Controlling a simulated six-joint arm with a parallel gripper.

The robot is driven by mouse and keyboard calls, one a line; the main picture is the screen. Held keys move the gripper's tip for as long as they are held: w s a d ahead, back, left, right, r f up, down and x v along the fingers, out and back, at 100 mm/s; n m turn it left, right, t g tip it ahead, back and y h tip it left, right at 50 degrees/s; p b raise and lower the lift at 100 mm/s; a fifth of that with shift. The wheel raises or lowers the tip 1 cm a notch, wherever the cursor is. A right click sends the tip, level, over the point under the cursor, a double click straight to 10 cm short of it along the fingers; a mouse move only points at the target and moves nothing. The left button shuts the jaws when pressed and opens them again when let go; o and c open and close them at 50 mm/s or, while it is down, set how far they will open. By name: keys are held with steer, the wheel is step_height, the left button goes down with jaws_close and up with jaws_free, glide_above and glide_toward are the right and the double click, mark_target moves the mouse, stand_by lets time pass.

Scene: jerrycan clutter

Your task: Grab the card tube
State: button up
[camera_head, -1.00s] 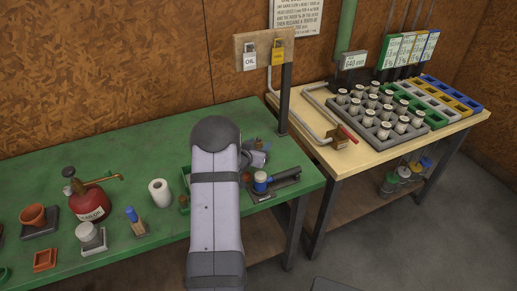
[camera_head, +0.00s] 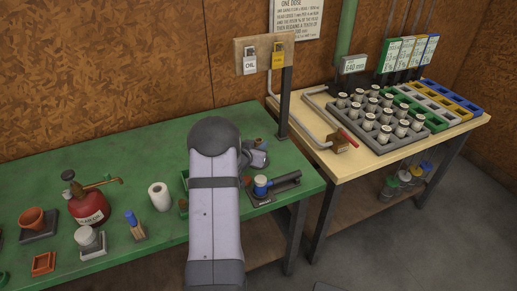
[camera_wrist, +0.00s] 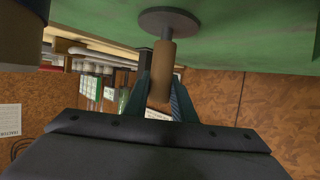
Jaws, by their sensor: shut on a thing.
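In the head view my own arm hides most of the gripper and I cannot make out the tube for certain.
A pale table (camera_head: 330,160) with a jar tray is to the right.

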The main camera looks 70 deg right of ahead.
step_height(320, 180, up, 16)
steer(key=p, duration=0.1)
stand_by(0.5)
